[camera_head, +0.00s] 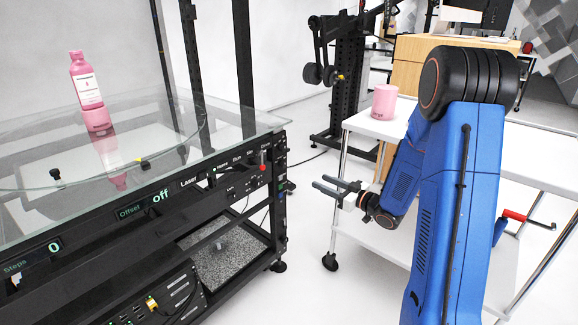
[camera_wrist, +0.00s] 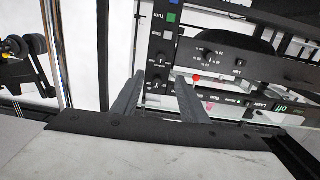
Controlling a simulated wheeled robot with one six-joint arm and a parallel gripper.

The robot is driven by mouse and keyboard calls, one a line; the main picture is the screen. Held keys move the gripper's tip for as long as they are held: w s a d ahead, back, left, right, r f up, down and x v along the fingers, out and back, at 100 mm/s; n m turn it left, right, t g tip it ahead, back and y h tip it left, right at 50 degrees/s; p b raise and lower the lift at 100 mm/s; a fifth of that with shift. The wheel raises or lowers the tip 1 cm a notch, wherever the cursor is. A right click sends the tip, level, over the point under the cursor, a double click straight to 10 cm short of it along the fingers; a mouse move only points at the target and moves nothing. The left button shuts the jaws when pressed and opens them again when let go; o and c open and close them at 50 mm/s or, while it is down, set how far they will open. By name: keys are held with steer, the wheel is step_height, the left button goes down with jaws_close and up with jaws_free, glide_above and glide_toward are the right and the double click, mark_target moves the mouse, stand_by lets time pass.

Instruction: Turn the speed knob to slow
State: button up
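The turntable's black control panel (camera_head: 225,178) runs along the front of the glass-topped frame. It carries small black knobs, switches and white labels at its right end, too small in the head view to tell which is the speed knob. In the wrist view the panel appears rotated, with one knob (camera_wrist: 208,54) on the upper strip and another (camera_wrist: 155,86) beside the fingers; their labels are not clearly readable. My gripper (camera_head: 318,182) is to the right of the panel, apart from it. Its two fingers are spread with nothing between them, also in the wrist view (camera_wrist: 160,84).
A red button (camera_head: 263,167) sticks out at the panel's right end. A pink bottle (camera_head: 86,82) stands on the glass turntable (camera_head: 150,120). A white cart (camera_head: 350,122) with a pink container (camera_head: 384,102) is behind my arm. Open floor lies between panel and cart.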

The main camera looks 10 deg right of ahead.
mark_target(285, 166)
steer(key=x, duration=1.7)
steer(key=shift+w+a, duration=0.1)
steer(key=shift+a, duration=0.2)
jaws_close()
